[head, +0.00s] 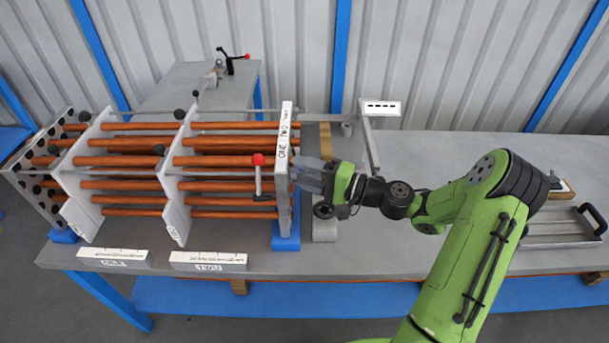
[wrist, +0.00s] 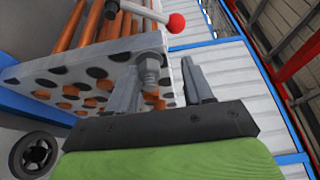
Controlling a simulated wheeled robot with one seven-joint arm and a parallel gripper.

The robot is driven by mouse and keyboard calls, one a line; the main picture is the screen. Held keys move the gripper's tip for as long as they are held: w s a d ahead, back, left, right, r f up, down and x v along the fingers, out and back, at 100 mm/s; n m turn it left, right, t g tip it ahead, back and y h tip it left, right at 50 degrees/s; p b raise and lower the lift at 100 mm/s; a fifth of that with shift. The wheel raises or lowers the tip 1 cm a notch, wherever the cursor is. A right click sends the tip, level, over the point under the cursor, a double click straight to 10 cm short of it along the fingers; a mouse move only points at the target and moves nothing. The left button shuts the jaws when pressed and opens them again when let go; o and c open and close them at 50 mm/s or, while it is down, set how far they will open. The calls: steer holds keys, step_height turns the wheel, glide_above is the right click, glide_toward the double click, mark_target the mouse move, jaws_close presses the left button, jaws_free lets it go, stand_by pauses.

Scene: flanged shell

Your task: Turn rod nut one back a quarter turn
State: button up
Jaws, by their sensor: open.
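A tube bundle with copper tubes ends at a pale holed end plate (head: 285,195), whose edge label reads "ONE", "TWO" and a smaller unclear word. My gripper (head: 308,172) is at the right face of this plate, open, and hides that part of it. In the wrist view a grey hex nut on a rod end (wrist: 150,68) stands out from the holed plate (wrist: 70,72). The nut lies between the two fingers of my gripper (wrist: 160,75), nearer the left one; contact cannot be told. No number shows on this nut.
A red-knobbed lever (head: 258,160) stands at the front of the end plate; the knob also shows in the wrist view (wrist: 176,22). A post with a small sign (head: 381,108) stands behind my gripper.

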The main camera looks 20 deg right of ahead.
steer(key=o, duration=0.5)
steer(key=r, duration=0.2)
steer(key=r+p, duration=0.1)
steer(key=r, duration=0.2)
steer(key=r+p, duration=0.1)
steer(key=r, duration=0.2)
steer(key=shift+w+a+r, duration=0.2)
steer(key=shift+a, duration=0.15)
steer(key=shift+c, duration=0.2)
steer(key=shift+d+r, duration=0.1)
steer(key=shift+r, duration=0.35)
steer(key=shift+s+d, duration=0.1)
steer(key=shift+d, duration=0.25)
steer(key=c, duration=0.4)
steer(key=shift+s+d, duration=0.1)
steer(key=shift+s, duration=0.1)
steer(key=shift+c, duration=0.3)
steer(key=s+a+f+n+g+h, duration=0.5)
steer(key=s+a+n+g+h, duration=0.15)
steer(key=s+a, duration=0.25)
steer(key=s+d+r+n+h, duration=0.1)
steer(key=s+d+r+h, duration=0.1)
steer(key=s, duration=0.7)
steer(key=s+d+r+h, duration=0.3)
steer(key=s+d+h, duration=0.2)
steer(key=s, duration=0.4)
steer(key=shift+d+n, duration=0.25)
steer(key=shift+n, duration=0.1)
